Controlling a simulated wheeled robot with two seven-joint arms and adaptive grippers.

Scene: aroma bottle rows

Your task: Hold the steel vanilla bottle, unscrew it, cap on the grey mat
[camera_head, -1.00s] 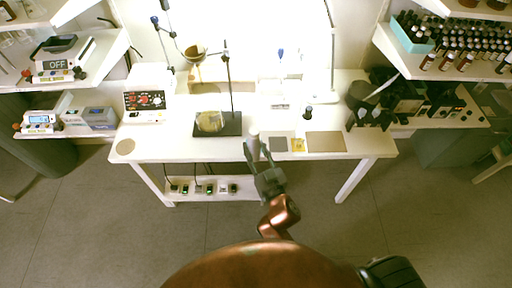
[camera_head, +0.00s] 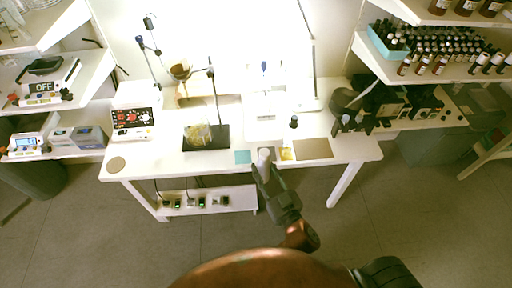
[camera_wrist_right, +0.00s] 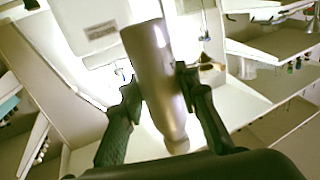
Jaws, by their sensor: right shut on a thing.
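The steel bottle (camera_head: 264,155) is in my right gripper (camera_head: 262,168), upright or nearly so at the table's front edge in the head view. In the right wrist view the bottle (camera_wrist_right: 153,62) is a smooth silver cylinder with a rounded, narrower end low in the picture. The right gripper's fingers (camera_wrist_right: 158,85) are shut on its sides there. The grey mat (camera_head: 274,154) is mostly hidden behind the gripper and bottle. My left gripper is not in view.
A teal mat (camera_head: 242,157) lies left of the bottle; a yellow piece (camera_head: 286,154) and a brown mat (camera_head: 313,148) lie right. A small dark item (camera_head: 294,122) stands behind them. A stand on a black base (camera_head: 218,143) is further left.

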